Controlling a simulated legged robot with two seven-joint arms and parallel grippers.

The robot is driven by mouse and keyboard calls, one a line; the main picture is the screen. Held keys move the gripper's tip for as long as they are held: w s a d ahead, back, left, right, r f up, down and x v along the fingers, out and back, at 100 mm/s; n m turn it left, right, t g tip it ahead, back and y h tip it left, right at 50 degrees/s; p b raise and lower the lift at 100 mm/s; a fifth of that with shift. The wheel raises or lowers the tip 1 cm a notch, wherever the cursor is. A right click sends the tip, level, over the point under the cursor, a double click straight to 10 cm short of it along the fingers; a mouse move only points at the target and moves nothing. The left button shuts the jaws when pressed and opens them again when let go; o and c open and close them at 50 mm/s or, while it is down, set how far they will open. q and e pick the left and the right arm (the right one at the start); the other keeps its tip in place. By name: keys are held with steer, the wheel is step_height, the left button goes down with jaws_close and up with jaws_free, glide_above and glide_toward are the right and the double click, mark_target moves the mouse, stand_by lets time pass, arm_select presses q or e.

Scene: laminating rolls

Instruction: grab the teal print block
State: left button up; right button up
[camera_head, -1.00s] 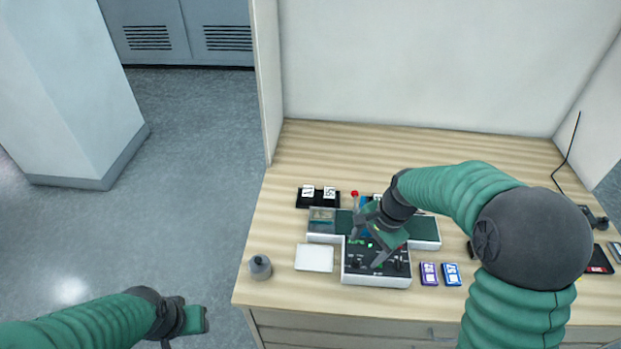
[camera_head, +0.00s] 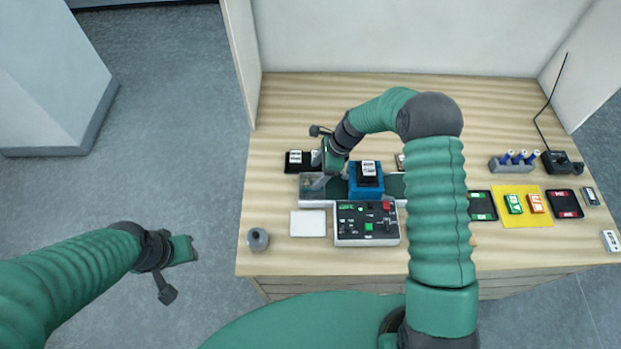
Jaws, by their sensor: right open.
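My right gripper (camera_head: 328,178) is open over the left end of the grey and green machine (camera_head: 318,203). A small teal piece (camera_head: 309,182), which may be the teal print block, shows at that left end, partly hidden by the gripper. I cannot tell whether the fingers are around it or above it; I see no grip on it.
A control panel (camera_head: 367,226) with buttons sits in front of the machine. A white pad (camera_head: 308,223) and a grey weight-like object (camera_head: 258,239) lie to the left. Black card holders (camera_head: 294,168) stand behind. A yellow mat (camera_head: 522,194) with green and orange blocks is at right.

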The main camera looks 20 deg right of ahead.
mark_target(313, 181)
steer(key=shift+s+a+f+p, duration=0.15)
steer(key=shift+s+f+p, duration=0.05)
steer(key=shift+f+p, duration=0.2)
steer(key=shift+s+a+f+p, duration=0.1)
steer(key=shift+s+f+p, duration=0.15)
steer(key=shift+f, duration=0.25)
steer(key=shift+s+a+f, duration=0.15)
steer(key=shift+f, duration=0.3)
steer(key=shift+w+a+f, duration=0.15)
steer(key=shift+w, duration=0.15)
steer(key=shift+c, duration=1.7)
steer(key=c, duration=0.7)
arm_select(q)
steer(key=shift+s+r, duration=0.35)
steer(key=shift+r, duration=0.3)
steer(key=shift+s+r, duration=0.35)
steer(key=shift+r, duration=0.25)
arm_select(e)
steer(key=c, duration=0.4)
